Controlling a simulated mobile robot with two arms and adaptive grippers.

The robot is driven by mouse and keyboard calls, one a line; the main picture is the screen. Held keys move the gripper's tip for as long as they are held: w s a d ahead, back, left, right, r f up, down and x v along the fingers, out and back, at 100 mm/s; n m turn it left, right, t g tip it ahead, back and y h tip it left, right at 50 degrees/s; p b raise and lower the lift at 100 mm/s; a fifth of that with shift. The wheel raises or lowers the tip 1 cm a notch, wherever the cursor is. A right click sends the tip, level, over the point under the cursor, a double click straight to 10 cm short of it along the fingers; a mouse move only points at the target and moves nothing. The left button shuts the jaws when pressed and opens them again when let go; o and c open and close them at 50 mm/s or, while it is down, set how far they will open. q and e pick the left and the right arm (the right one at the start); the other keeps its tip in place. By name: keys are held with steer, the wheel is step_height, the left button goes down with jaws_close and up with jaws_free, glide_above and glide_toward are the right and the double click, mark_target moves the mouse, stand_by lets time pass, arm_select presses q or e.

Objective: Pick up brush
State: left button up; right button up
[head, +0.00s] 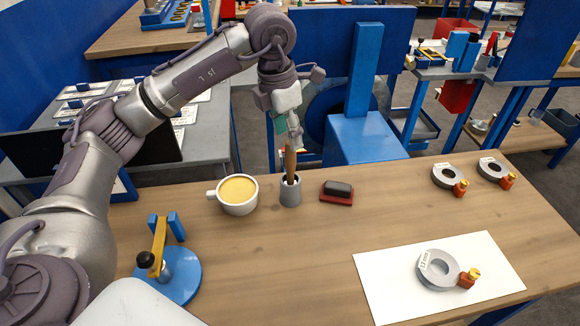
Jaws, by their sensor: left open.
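The brush (290,164) stands upright in a small grey cup (291,192) on the wooden table; only its brown handle shows above the rim, and its lower end is hidden in the cup. My left gripper (290,140) points down right at the top of the handle. Its jaws are open around or just beside the handle top; I cannot tell whether they touch it. My right gripper is not in view.
A mug with yellow liquid (238,194) stands close left of the cup, and a dark block on a red base (338,191) lies right. A blue clamp stand (176,272) is front left. Ring parts (438,270) sit at right, one on a white sheet (386,286).

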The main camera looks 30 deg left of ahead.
mark_target(291, 154)
arm_select(q)
steer(key=shift+w+f, duration=0.2)
steer(key=shift+f, duration=1.05)
steer(key=shift+w+f+p, duration=0.15)
steer(key=shift+f+p, duration=0.15)
steer(key=shift+f, duration=0.25)
steer(key=f, duration=0.1)
steer(key=f+p, duration=0.1)
steer(key=f, duration=0.1)
steer(key=shift+w+d+f, duration=0.1)
steer(key=shift+w+f, duration=0.15)
steer(key=shift+w, duration=0.05)
steer(key=shift+w+f, duration=0.1)
steer(key=shift+f, duration=0.45)
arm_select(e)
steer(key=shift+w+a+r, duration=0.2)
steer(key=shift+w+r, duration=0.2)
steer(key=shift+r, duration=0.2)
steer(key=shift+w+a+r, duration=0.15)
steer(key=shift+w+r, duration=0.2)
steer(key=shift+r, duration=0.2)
arm_select(q)
steer(key=shift+c, duration=1)
jaws_close()
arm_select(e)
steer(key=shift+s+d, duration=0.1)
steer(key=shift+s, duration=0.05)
